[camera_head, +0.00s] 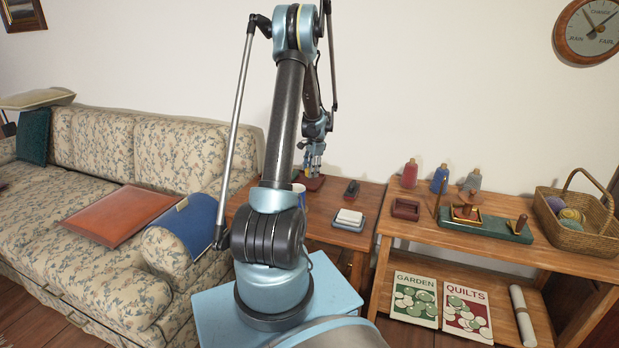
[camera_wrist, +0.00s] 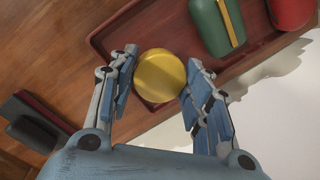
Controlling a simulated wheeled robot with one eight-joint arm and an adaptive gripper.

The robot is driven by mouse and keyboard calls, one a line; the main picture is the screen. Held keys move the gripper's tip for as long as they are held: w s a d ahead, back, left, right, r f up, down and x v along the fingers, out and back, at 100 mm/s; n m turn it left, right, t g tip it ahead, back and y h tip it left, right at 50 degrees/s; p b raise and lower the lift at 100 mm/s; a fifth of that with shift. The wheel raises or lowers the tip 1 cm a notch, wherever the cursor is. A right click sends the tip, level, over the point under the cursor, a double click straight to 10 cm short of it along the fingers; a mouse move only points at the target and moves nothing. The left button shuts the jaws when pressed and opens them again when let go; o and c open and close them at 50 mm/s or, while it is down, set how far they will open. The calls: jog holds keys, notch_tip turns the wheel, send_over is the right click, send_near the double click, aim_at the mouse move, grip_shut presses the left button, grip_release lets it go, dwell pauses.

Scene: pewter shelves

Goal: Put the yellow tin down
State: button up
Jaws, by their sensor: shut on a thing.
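The yellow tin (camera_wrist: 160,76) is round and sits between the two blue-padded fingers of my gripper (camera_wrist: 158,82) in the wrist view. My gripper is shut on its sides. The tin overlaps the near edge of a dark red tray (camera_wrist: 104,42); I cannot tell whether it touches the tray or hangs above it. In the head view my gripper (camera_head: 314,162) is low over the same tray (camera_head: 318,185) at the back of the small wooden table. The tin is too small to make out there.
A green object with a yellow band (camera_wrist: 215,25) and a red object (camera_wrist: 291,10) lie in the tray. A dark object (camera_head: 351,189) stands to its right, a white block on a blue-grey base (camera_head: 349,218) nearer. A blue-and-white mug (camera_head: 299,190) is partly hidden by my arm.

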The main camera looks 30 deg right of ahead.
jog(key=shift+f, duration=1.6)
jog(key=o, duration=0.8)
